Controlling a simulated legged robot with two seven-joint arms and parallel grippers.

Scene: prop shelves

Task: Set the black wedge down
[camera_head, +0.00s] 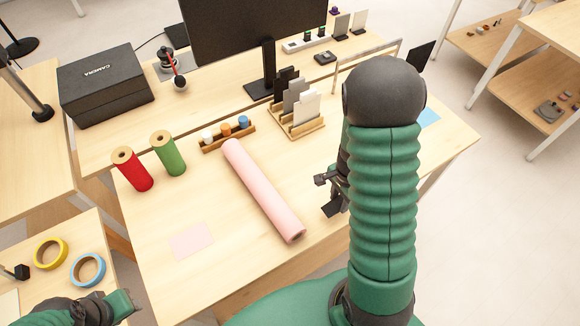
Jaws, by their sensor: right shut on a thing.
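My right gripper (327,193) shows at the left side of my green right arm, over the right part of the desk; the arm hides much of it. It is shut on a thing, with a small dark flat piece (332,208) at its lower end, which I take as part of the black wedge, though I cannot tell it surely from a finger. I cannot tell whether it touches the desk (235,262). Part of my left arm shows at the bottom left; its fingers are not clear.
A pink roll (262,190) lies left of the right gripper. Red (132,170) and green (168,153) rolls stand further left. A wooden holder (297,128) with upright cards and a monitor (250,30) are behind. A pink sheet (191,241) lies in front; bare desk surrounds it.

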